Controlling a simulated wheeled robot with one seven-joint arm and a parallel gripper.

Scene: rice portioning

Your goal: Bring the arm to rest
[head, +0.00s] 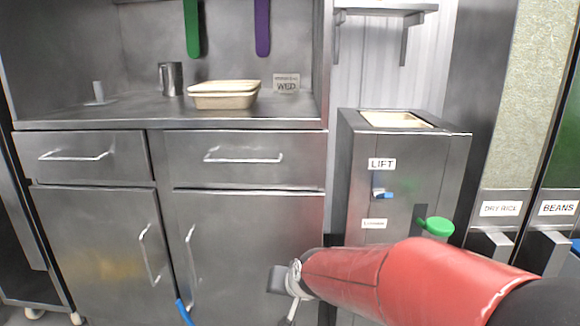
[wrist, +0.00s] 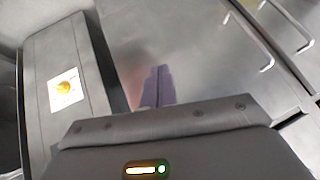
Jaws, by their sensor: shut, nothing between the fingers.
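My gripper shows in the wrist view (wrist: 157,86), its two purple-grey fingers side by side and shut, with nothing between them. In front of it is a plain steel surface, with a faint reddish reflection beside the fingers. In the head view my red arm reaches in from the lower right, low in front of the cabinets, with its grey end pointing left. The fingertips are hard to make out there.
A steel counter (head: 130,112) holds a tray with a lid (head: 223,94) and a metal cup (head: 171,78). Cabinet doors with bar handles (head: 245,160) are below. Right of it stand a cabinet labelled LIFT (head: 382,164), a green knob (head: 437,227), and dry rice (head: 501,209) and beans (head: 558,208) dispensers.

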